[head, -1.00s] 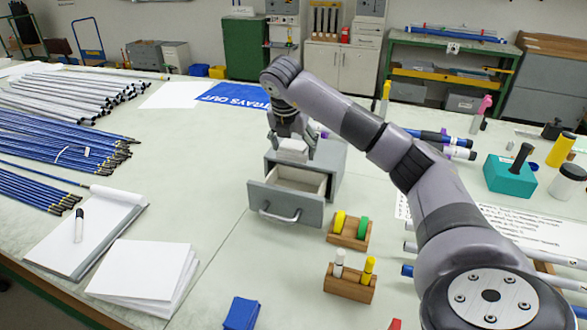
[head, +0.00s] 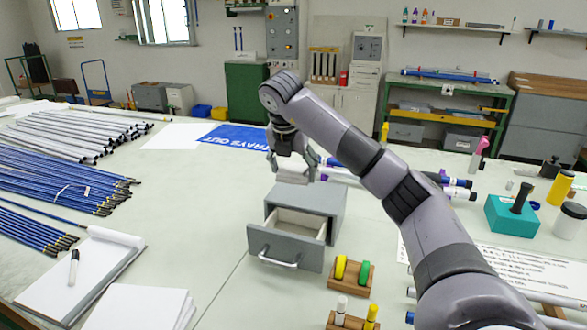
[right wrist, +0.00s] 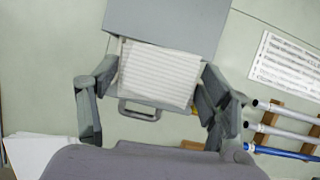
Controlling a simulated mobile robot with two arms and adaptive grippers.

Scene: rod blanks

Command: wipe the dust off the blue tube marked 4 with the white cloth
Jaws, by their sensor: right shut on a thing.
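My right gripper (head: 293,172) is shut on the white cloth (right wrist: 160,76), a folded, ribbed pad between its two fingers. It holds the cloth above the back of the grey drawer unit (head: 310,202). Blue tubes with dark and purple parts (head: 455,182) lie at the right, partly behind my right arm. One blue tube (right wrist: 288,153) lies on a wooden rack in the right wrist view, below grey tubes. No number can be read, so I cannot tell which tube is marked 4. Dust cannot be made out. My left gripper is not in view.
The drawer (head: 288,243) stands open towards me. A teal block (head: 512,216) and jars are farther right. Bundled rods (head: 60,175) cover the left side.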

